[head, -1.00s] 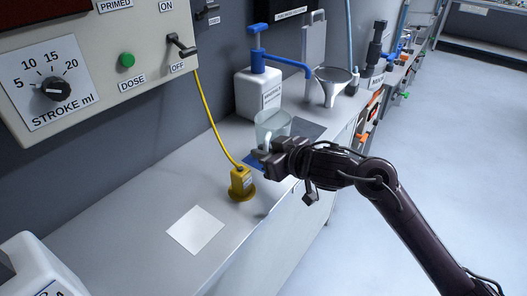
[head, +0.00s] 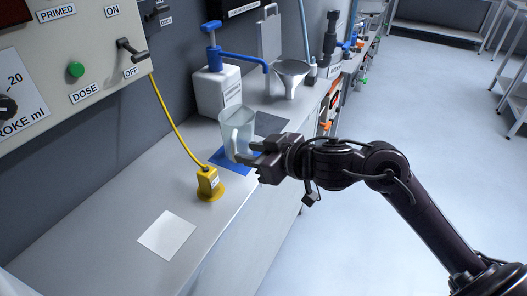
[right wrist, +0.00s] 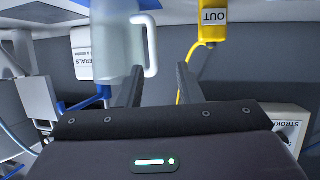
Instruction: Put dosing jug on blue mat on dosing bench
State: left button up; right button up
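The dosing jug (head: 238,127), clear with a white handle, stands upright on the blue mat (head: 222,160) on the dosing bench (head: 130,212). Its handle faces my right gripper (head: 249,153). The right wrist view shows the jug (right wrist: 112,45) at upper left, with its handle just beyond the fingertips. There the two fingers of my right gripper (right wrist: 160,72) are spread apart with nothing clamped between them. The gripper hides part of the mat, and I cannot tell whether a finger touches the handle. My left gripper is in no frame.
A yellow plug-like fixture (head: 208,182) with a cable stands in front of the mat. A white bottle with a blue pump (head: 217,90) and a funnel (head: 289,75) stand behind. A dark grey mat (head: 270,124) lies beyond the jug. A white sheet (head: 167,235) lies nearer.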

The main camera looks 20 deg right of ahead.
jog(key=shift+v, duration=1.9)
